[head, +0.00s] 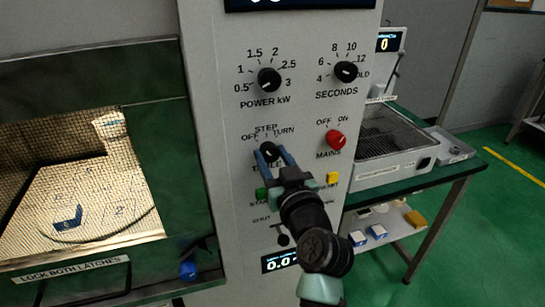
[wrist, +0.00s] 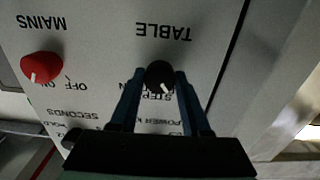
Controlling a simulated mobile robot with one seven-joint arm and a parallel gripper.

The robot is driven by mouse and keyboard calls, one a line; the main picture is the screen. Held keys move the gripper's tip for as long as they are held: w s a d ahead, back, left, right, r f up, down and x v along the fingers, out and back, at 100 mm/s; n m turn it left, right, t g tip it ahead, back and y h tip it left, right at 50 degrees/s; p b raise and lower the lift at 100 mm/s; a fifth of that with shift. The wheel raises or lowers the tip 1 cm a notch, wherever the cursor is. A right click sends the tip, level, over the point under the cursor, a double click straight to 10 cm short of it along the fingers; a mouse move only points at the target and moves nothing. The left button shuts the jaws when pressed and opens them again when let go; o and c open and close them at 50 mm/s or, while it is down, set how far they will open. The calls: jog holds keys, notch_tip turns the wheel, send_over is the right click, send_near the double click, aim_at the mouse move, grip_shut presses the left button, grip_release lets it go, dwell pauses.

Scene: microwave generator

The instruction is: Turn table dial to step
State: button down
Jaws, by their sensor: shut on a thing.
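The table dial (head: 269,151) is a small black knob on the grey front panel, below the label STEP, with OFF to its left and TURN to its right. My gripper (head: 271,155) reaches it from below right, with its blue fingers on either side of the knob. In the wrist view, upside down, the dial (wrist: 159,74) sits between the fingertips of my gripper (wrist: 160,80). Its white mark points towards STEP, slightly to the OFF side as far as I can tell. The fingers partly hide the labels around it.
The red mains knob (head: 336,140) is close on the right. The power dial (head: 269,80) and seconds dial (head: 346,72) are above. A yellow button (head: 333,178) and green button (head: 262,194) are below. A meshed oven window (head: 80,185) is left.

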jog(key=m, duration=0.4)
jog(key=shift+m+p, duration=0.6)
jog(key=shift+m, duration=1)
jog(key=shift+c, duration=1.8)
grip_release()
jog(key=b+v, duration=0.1)
jog(key=v, duration=1.2)
jog(key=shift+b, duration=0.35)
